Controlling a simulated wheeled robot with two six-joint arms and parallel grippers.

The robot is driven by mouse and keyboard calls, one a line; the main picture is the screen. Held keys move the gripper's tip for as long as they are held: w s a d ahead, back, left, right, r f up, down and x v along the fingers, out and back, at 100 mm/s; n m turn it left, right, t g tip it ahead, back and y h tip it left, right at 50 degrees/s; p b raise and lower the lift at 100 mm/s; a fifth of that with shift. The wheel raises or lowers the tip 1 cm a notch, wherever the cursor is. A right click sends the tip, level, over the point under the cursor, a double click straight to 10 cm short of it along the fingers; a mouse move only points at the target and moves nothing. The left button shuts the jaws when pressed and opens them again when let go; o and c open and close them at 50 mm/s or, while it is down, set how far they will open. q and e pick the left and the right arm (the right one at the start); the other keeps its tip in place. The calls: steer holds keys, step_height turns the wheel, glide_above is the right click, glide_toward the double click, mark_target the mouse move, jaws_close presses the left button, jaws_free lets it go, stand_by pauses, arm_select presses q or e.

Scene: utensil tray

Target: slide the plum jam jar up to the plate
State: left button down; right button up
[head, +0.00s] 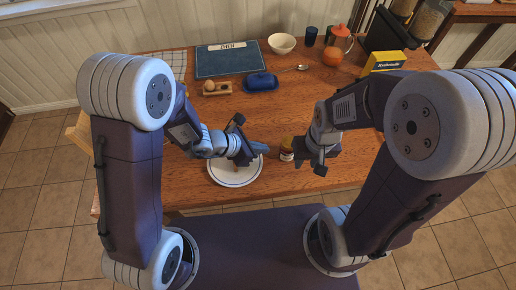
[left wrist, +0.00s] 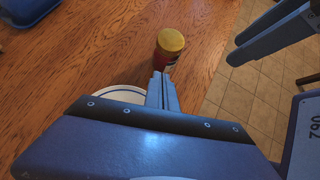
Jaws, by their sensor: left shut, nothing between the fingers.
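The plum jam jar (head: 287,149), with a yellow lid and dark red body, stands upright on the table just right of the plate. It also shows beyond my left fingertips in the left wrist view (left wrist: 169,46). The white plate (head: 232,181) with a blue ring lies near the table's front edge, partly under my left gripper (head: 256,150). That gripper is shut and empty, its tips pointing at the jar; I cannot tell whether they touch. My right gripper (head: 310,164) is just right of the jar; its finger gap is unclear.
Behind are a blue butter dish (head: 261,82), an egg holder (head: 217,89), a blue board (head: 226,62), a white bowl (head: 282,44), an orange (head: 332,56) and a yellow box (head: 384,62). The table's middle is clear.

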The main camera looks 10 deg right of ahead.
mark_target(287, 149)
arm_select(q)
steer(key=x, duration=0.6)
arm_select(e)
steer(key=shift+f, duration=0.35)
steer(key=shift+d, duration=0.1)
